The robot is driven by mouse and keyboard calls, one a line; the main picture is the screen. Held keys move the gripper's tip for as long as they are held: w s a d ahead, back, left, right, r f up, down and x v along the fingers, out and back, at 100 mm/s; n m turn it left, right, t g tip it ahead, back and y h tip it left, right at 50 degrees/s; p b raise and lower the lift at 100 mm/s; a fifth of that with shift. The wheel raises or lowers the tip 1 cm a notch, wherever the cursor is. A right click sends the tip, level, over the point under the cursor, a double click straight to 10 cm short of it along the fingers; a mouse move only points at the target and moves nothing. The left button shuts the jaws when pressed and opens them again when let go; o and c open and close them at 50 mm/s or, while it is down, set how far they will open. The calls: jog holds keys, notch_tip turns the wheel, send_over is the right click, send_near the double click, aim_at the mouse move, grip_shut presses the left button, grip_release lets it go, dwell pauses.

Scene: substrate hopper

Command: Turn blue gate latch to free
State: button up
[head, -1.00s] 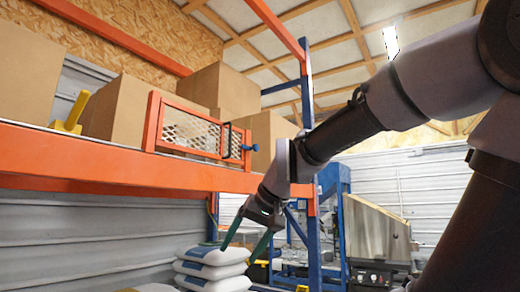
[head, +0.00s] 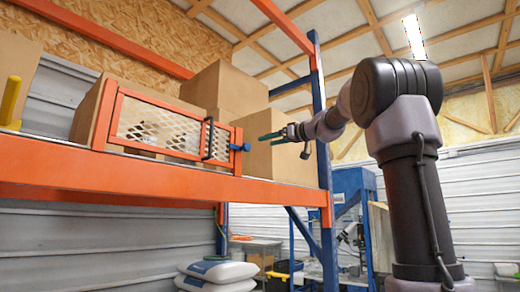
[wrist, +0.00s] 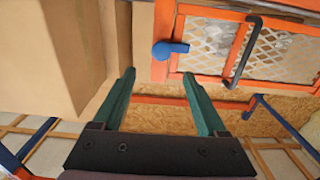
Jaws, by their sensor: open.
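The blue latch (head: 240,147) sits at the right end of the orange mesh gate (head: 170,124) on the shelf. A black handle (head: 208,139) stands on the gate just left of it. My gripper (head: 262,138) is open and empty, with its green fingers pointing left at the latch, a short gap away. In the wrist view the latch (wrist: 170,49) is a blue knob with a short lever pointing sideways, on the gate's end post. It lies ahead of and between the open fingertips (wrist: 157,74), not touching them.
Cardboard boxes (head: 216,88) stand behind the gate, and another box (head: 290,150) is beside my gripper. The orange shelf beam (head: 150,185) runs below, and a blue rack post (head: 320,110) stands at the right. White bags (head: 215,275) lie under the shelf.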

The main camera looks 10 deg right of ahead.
aim_at(248, 146)
jog(key=x, duration=1)
jog(key=shift+w+a, duration=0.1)
jog(key=shift+a, duration=0.1)
grip_shut()
